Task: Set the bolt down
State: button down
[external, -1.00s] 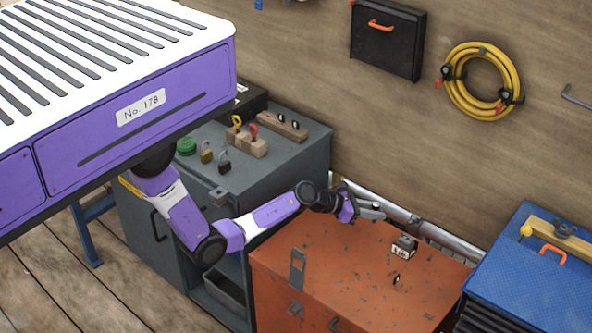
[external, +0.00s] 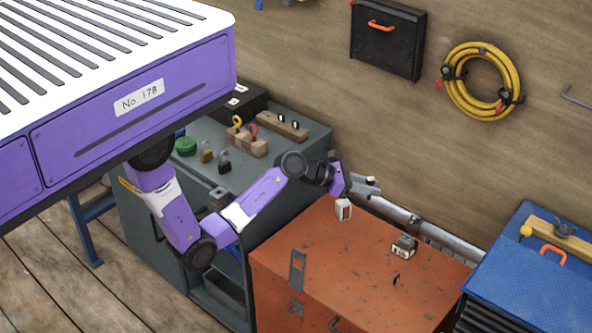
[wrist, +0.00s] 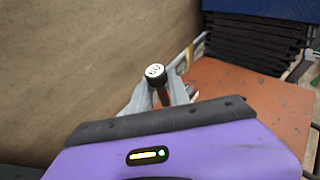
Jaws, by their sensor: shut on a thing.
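My gripper (external: 371,187) is shut on the bolt (wrist: 156,72), above the back edge of the orange chest (external: 320,247). In the wrist view the bolt stands between the two grey fingers. It has a round dark head with a white marked top and a reddish-brown shank below it. In the external view the bolt is only a small dark shape at the fingertips. The lower end of its shank is hidden.
A small white and red box (external: 344,209) stands on the chest below my gripper. The chest's front left top is clear. A pipe (external: 440,237) runs behind.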

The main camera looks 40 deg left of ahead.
jog(key=s+d+r+m+g+h+b, duration=0.1)
jog(key=s+d+m+g+h, duration=0.1)
jog(key=s, duration=0.5)
jog(key=s+d+r+m+g+h, duration=0.1)
jog(key=s+d+m+g, duration=0.15)
jog(key=s, duration=0.35)
jog(key=shift+a+f+b, duration=0.2)
jog(key=shift+f+b, duration=1.1)
jog(key=shift+f, duration=3.55)
jog(key=shift+a+f+b, duration=0.15)
jog(key=shift+f+b, duration=1.15)
jog(key=shift+f, duration=3.55)
jog(key=shift+f, duration=0.15)
jog(key=c, duration=1.2)
grip_release()
jog(key=shift+c, duration=0.2)
